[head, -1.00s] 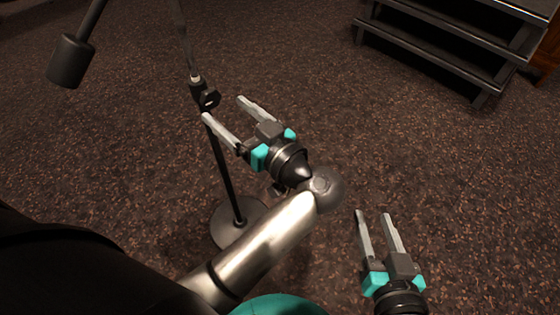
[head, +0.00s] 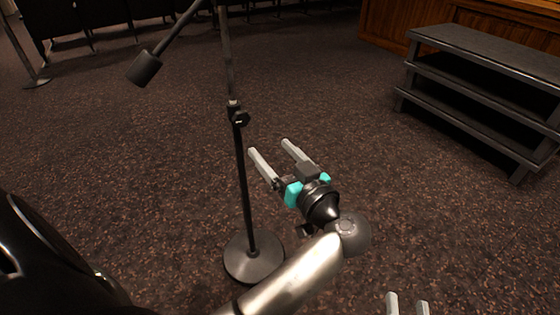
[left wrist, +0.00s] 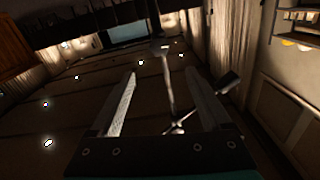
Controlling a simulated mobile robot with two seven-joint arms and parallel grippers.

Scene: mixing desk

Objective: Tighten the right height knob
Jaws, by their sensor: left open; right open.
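A dark microphone stand has a round base (head: 254,258) on the carpet and an upright pole (head: 245,190). A small black height knob (head: 240,118) sits on the pole's clamp. I cannot tell from these views alone if this is the right stand. My left gripper (head: 268,146) is open and empty, its fingertips to the right of and below the knob in the head view, apart from it. In the left wrist view a thin bar (left wrist: 167,80) shows between the open fingers (left wrist: 163,78). My right gripper (head: 407,299) is open at the bottom edge, mostly cut off.
A boom with a dark cylindrical counterweight (head: 143,68) hangs off the stand's upper left. Dark steps (head: 480,85) stand at the right. Another stand base (head: 38,82) is at the far left, near a row of dark chairs (head: 90,20). The carpet between is clear.

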